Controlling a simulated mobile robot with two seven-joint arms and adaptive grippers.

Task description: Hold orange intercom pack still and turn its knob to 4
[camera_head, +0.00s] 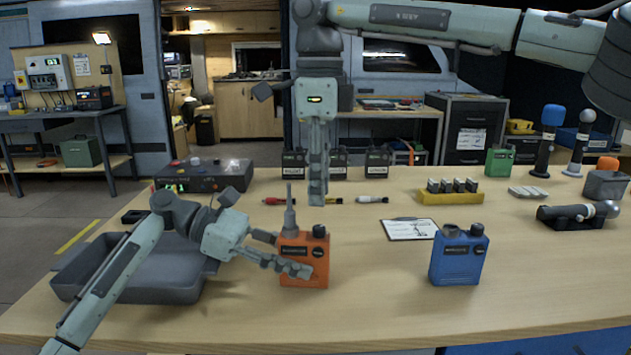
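The orange intercom pack (290,274) stands upright on the table in front of me. It has a dark knob (319,231) on top at the right and a grey antenna-like post at the top left. My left gripper (290,256) reaches it from the left. One finger lies across the front face and the other goes behind the pack, its tip hidden. Whether both fingers press on it cannot be told. My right gripper (318,203) points down above the knob, with a gap between. Its fingers overlap edge-on, so their opening is unclear. The knob's setting is too small to read.
A blue pack (456,262) stands to the right, with a clipboard (411,229) behind it. A grey tray (82,279) lies left, under my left arm. A yellow holder (437,197) and several cables are farther back. The table front is clear.

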